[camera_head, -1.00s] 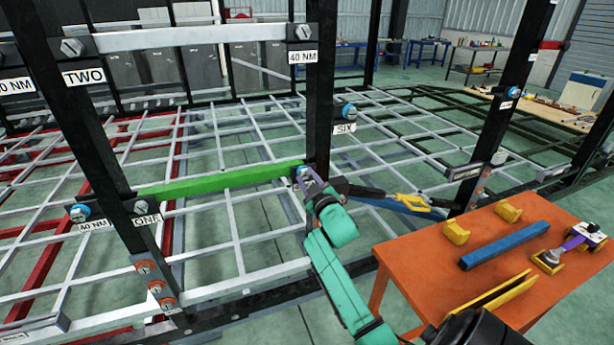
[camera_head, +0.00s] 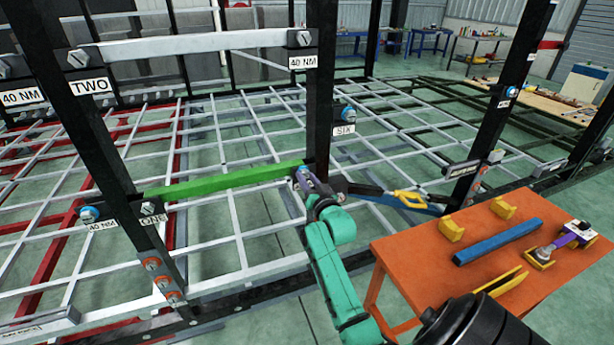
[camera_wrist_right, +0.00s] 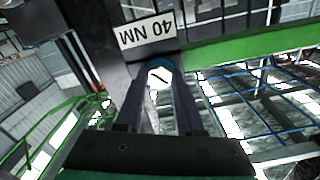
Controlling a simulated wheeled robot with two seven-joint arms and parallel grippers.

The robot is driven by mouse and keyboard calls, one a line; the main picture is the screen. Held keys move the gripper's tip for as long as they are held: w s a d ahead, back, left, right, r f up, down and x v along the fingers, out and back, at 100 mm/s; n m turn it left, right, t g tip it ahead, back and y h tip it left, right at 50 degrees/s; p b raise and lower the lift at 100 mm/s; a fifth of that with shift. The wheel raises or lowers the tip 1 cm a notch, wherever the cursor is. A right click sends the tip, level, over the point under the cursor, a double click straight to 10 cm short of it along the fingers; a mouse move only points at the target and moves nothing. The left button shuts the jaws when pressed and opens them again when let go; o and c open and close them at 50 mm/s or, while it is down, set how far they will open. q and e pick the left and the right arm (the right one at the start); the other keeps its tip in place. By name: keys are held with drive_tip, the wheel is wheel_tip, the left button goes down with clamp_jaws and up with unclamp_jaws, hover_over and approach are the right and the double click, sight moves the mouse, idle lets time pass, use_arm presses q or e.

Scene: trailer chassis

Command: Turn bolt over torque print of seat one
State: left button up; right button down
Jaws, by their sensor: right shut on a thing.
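A green bar (camera_head: 225,179) spans two black posts. Its left end is by the label ONE (camera_head: 152,221), with a slotted bolt (camera_head: 148,208) above the label. My right gripper (camera_head: 304,179) is at the bar's right end, at the middle post. In the wrist view, its two fingers (camera_wrist_right: 160,98) are shut on a bolt (camera_wrist_right: 160,74) with a pale slotted head and blue collar. A 40 NM print (camera_wrist_right: 148,31) is on the post beside this bolt, upside down in that view. My left gripper is not in view.
An orange table (camera_head: 410,256) at right carries a blue bar (camera_head: 497,242), yellow blocks and a tool. Grid rails (camera_head: 240,240) lie behind my arm.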

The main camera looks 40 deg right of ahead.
drive_tip(key=shift+f+m+p, duration=0.3)
drive_tip(key=shift+m, duration=0.7)
drive_tip(key=c, duration=0.5)
unclamp_jaws()
drive_tip(key=shift+s, duration=0.1)
drive_tip(key=shift+r, duration=0.3)
drive_tip(key=shift+s, duration=0.1)
